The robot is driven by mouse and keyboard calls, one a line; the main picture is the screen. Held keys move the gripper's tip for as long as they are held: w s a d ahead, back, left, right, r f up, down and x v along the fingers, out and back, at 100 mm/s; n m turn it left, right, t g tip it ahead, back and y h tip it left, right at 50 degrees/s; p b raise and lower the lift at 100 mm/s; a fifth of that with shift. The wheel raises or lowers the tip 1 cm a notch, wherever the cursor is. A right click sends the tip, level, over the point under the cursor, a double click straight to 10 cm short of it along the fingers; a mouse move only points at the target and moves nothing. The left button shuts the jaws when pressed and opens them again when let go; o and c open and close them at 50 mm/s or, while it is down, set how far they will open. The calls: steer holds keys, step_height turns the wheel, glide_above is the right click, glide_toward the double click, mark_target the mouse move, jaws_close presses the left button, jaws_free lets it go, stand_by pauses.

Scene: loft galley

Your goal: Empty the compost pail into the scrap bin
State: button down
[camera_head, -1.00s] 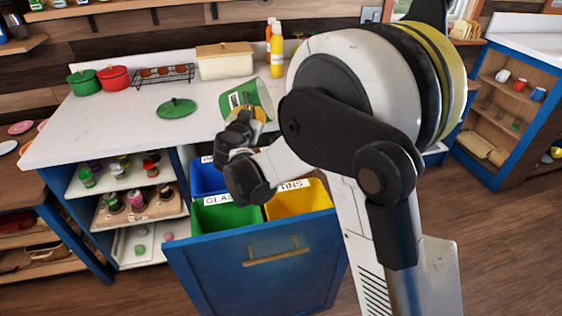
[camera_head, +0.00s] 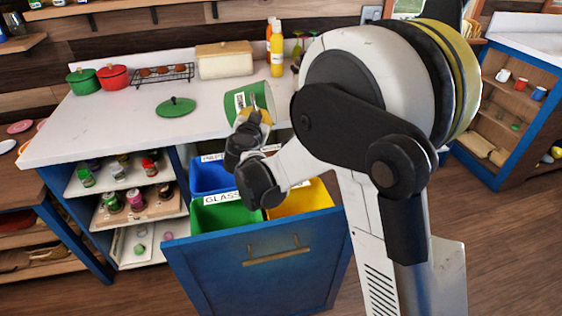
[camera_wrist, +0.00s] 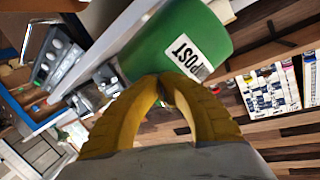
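The green compost pail (camera_head: 262,94) with a white label is held above the counter's front edge, tilted. In the wrist view the pail (camera_wrist: 150,45) shows the label's end, "POST". My gripper (camera_head: 256,112) has its yellow fingers closed at the pail's edge; the fingertips (camera_wrist: 166,88) meet there in the wrist view. The pail's inside is not visible. A pulled-out blue drawer holds a blue bin (camera_head: 208,177), a green bin (camera_head: 226,218) labelled GLASS and a yellow bin (camera_head: 305,201). My arm hides the back right of the drawer; no bin marked scrap is visible.
A green lid (camera_head: 176,107) lies on the white counter (camera_head: 90,130). Behind are a green pot (camera_head: 83,82), a red pot (camera_head: 113,77), a wire rack (camera_head: 163,74), a cream bread box (camera_head: 224,60) and bottles (camera_head: 277,52). The counter's left part is clear.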

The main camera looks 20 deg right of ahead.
steer(key=shift+s+d+f+m+b, duration=0.15)
steer(key=shift+d+f+m+b, duration=0.3)
steer(key=shift+d+f, duration=0.2)
steer(key=shift+s+d+f+m+t+y+b, duration=0.15)
steer(key=shift+d+f+m+y+b, duration=0.15)
steer(key=shift+d+f+m+b, duration=0.25)
steer(key=shift+s+d+f+m+t+y+b, duration=0.15)
steer(key=shift+d+f+m+y+b, duration=0.2)
steer(key=shift+d+m, duration=0.35)
stand_by(0.9)
steer(key=shift+s+d+m+y, duration=0.15)
steer(key=shift+s+d+m, duration=0.05)
steer(key=shift+d+m, duration=0.6)
steer(key=shift+s+d+m+y, duration=0.1)
steer(key=shift+s+d+m, duration=0.1)
steer(key=shift+d+m, duration=0.55)
stand_by(3.7)
